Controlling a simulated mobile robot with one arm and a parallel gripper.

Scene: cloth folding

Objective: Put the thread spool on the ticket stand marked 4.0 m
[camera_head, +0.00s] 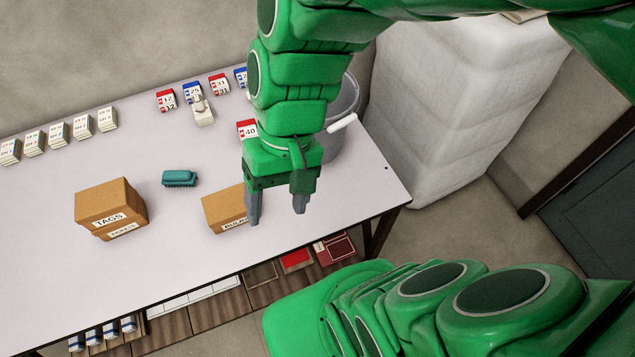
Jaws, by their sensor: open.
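My gripper (276,215) is open and empty, its two grey fingers pointing down over the right part of the table. Just left of it, a red-and-white stand reading 40 (247,129) shows beside my arm, partly hidden. Several small white ticket stands (58,133) line the far left edge; their print is too small to read surely. A pale object with a rounded knob (203,110) stands in front of the blue stand reading 25; I cannot tell whether it is the thread spool. No other spool is clearly visible.
On the white table (150,260), a TAGS box (110,205), a teal brush-like object (180,178) and a smaller cardboard box (222,208) stand left of my gripper. A grey bucket (345,105) is partly behind my arm. The table's middle left is clear.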

